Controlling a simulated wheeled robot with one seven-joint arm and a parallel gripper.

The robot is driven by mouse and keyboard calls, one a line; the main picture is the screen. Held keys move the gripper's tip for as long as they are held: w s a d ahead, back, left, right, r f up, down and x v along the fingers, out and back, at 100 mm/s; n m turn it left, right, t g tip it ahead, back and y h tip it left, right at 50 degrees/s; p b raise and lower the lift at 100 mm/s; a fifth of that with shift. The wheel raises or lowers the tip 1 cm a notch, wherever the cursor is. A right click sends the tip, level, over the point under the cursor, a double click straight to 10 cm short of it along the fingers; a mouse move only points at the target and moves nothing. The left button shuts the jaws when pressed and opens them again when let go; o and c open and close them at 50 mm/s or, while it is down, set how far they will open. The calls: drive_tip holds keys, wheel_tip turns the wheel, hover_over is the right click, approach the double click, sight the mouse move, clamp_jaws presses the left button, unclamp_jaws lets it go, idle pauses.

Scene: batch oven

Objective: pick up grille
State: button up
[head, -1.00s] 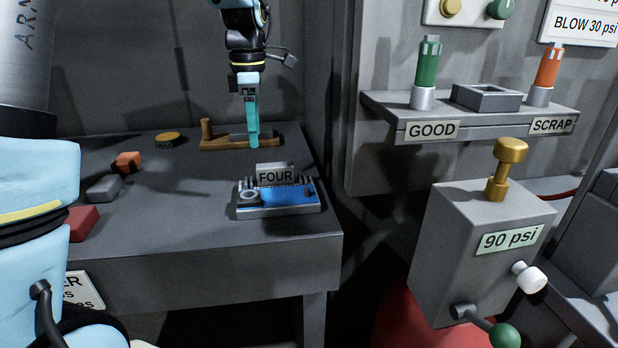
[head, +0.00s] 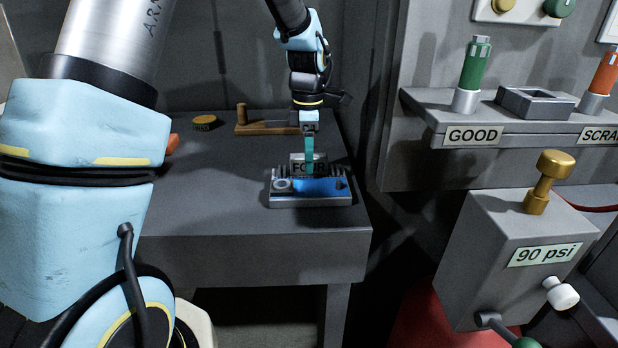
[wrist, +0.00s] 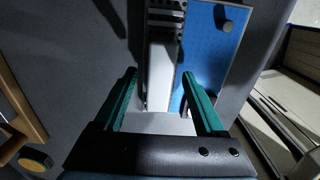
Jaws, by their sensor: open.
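A grey fixture (head: 310,203) with a blue panel (head: 325,188), a round ring and a row of upright fins stands near the bench's right front corner. A plate marked FOUR (head: 298,168) stands behind the panel, partly covered by my gripper (head: 310,168). I cannot tell for sure which part is the grille. In the wrist view the blue panel (wrist: 208,65) has a fine dotted surface and lies beside a pale bar (wrist: 160,75) and dark slots (wrist: 165,15). My gripper is open, with the pale bar showing between its teal fingers; contact is unclear.
A wooden board with a peg (head: 262,129) lies behind, and a yellow disc (head: 204,122) is to its left. At right are the GOOD and SCRAP shelf (head: 500,127) and the 90 psi box (head: 530,235). The bench left of the fixture is clear.

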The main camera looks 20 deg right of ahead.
drive_tip(key=shift+f, duration=0.3)
clamp_jaws()
idle(0.4)
idle(0.8)
